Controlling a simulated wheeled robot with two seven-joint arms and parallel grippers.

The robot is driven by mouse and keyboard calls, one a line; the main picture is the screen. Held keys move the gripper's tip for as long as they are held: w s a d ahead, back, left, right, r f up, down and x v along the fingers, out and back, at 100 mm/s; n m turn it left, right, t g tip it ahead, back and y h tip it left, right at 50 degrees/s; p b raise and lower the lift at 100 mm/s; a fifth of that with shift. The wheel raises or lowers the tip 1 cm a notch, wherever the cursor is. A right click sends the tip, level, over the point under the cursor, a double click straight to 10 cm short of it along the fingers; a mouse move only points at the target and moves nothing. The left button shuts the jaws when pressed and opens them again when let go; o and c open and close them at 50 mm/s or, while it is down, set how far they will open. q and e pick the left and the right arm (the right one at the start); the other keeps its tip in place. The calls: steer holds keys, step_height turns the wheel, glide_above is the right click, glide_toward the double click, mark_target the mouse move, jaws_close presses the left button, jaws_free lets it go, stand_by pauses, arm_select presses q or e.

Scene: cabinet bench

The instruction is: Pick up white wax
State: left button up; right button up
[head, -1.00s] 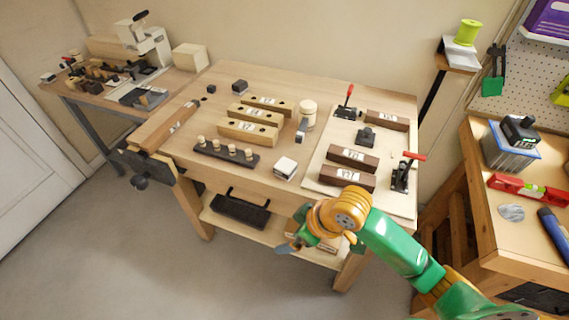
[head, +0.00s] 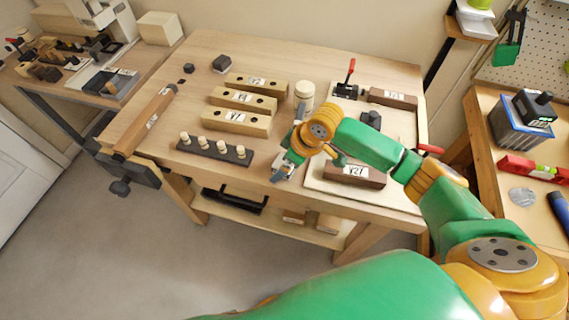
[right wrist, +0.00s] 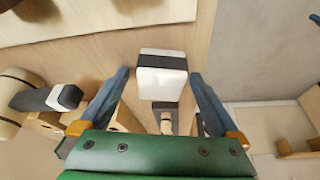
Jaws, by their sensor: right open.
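The white wax is a small white block with a dark band (right wrist: 162,78), lying on the bench near its front edge. In the right wrist view it sits in the gap between the spread fingers, with a space on each side. My right gripper (head: 284,168) is open and empty, low over the bench at the wax. In the head view the gripper and wrist largely hide the wax. My left gripper is not in view.
A dark peg strip (head: 215,151) and wooden blocks (head: 236,120) are to the left. A pale board (head: 318,180) with clamps and brown blocks is to the right.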

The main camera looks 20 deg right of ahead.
steer(key=shift+w, duration=0.15)
steer(key=shift+c, duration=0.2)
steer(key=shift+s+r, duration=0.15)
steer(key=shift+s, duration=0.15)
steer(key=c, duration=1.4)
steer(key=shift+w, duration=0.15)
steer(key=shift+c, duration=0.3)
steer(key=shift+r, duration=0.3)
steer(key=s+a+r, duration=0.9)
steer(key=a+r, duration=0.1)
steer(key=r, duration=0.2)
steer(key=shift+s+a+r+b, duration=0.2)
steer(key=shift+a+b, duration=0.05)
steer(key=shift+b, duration=0.15)
steer(key=o, duration=0.8)
steer(key=shift+c, duration=0.2)
steer(key=c, duration=0.5)
